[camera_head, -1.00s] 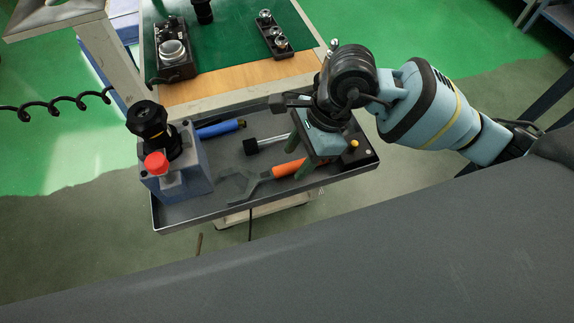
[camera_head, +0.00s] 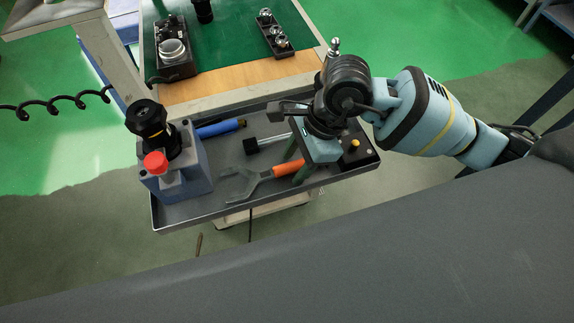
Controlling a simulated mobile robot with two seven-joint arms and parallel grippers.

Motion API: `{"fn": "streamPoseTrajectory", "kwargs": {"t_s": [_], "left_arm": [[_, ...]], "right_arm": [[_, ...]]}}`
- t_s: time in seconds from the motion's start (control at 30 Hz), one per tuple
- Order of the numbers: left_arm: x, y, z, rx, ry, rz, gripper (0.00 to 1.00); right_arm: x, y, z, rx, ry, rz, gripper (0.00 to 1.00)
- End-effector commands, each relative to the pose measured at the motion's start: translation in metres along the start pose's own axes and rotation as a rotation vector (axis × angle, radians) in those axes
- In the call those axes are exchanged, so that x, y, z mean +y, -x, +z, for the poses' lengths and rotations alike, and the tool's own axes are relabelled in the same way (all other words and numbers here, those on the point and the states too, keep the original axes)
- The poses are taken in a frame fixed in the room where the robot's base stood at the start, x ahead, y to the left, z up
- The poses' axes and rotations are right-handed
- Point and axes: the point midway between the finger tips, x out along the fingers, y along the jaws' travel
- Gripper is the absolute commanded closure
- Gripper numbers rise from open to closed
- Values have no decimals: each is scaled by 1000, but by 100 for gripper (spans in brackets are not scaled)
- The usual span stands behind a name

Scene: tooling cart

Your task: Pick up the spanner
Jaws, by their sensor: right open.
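The spanner has a grey open-jaw head (camera_head: 240,184) and an orange handle (camera_head: 287,168). It lies in the dark tray (camera_head: 180,212) of the cart, its head toward the left and its handle toward the right. My right gripper (camera_head: 296,166) is over the handle's right end, with its green fingers pointing down and apart. The fingers hide part of the handle's end. I cannot tell whether they touch it. My left gripper does not show.
A grey block with a black knob and a red button (camera_head: 156,163) stands at the tray's left. A blue-handled tool (camera_head: 220,128) and a black-headed tool (camera_head: 252,146) lie behind the spanner. A yellow-topped piece (camera_head: 355,143) is at the right. The tray's front left is clear.

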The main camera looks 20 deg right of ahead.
Motion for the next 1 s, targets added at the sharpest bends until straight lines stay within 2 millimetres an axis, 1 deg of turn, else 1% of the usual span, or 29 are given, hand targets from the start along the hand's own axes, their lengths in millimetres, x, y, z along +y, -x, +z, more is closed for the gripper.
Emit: {"fn": "streamPoseTrajectory", "kwargs": {"t_s": [0.2,0.23,0.5,0.6,1.0], "left_arm": [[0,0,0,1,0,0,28],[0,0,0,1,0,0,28],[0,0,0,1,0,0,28],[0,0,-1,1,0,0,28],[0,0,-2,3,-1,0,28]], "right_arm": [[0,0,0,0,0,-1,53],[0,0,0,0,0,-1,54],[0,0,0,0,0,0,89],[0,0,0,0,0,0,100],[0,2,1,-1,1,-2,100]]}}
